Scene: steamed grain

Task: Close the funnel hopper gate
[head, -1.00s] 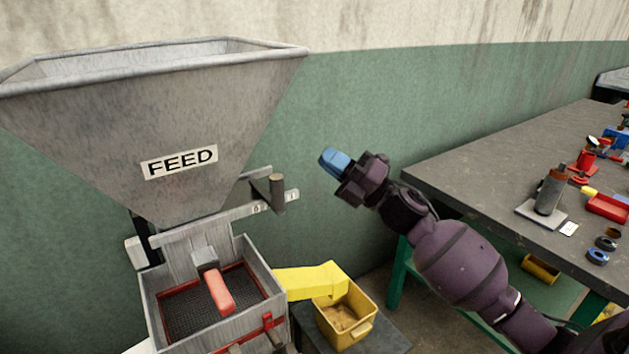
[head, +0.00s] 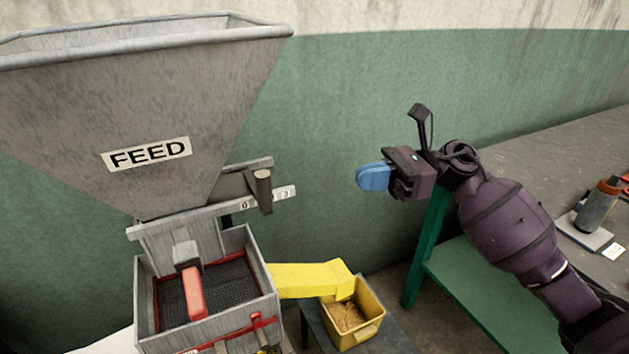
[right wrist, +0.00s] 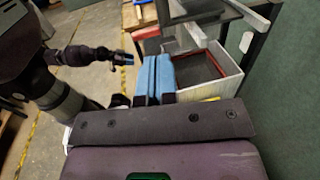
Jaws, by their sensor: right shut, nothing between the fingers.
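The grey metal funnel hopper (head: 230,90) with a FEED label fills the left of the head view. Under its outlet is a slide gate bar with a 0-to-2 scale (head: 284,193) and a dark upright peg handle (head: 263,188) near its right end. My right gripper (head: 373,177), with blue fingers, is shut and empty, to the right of the peg and apart from it. In the right wrist view its fingers (right wrist: 153,78) are together. My left gripper (right wrist: 123,58) shows small there; its opening cannot be made out.
Below the hopper is a grey box with a dark mesh (head: 226,278) and a red-handled lever (head: 194,292). A yellow chute (head: 308,280) leads to a yellow bin (head: 368,332). Space between gripper and peg is clear.

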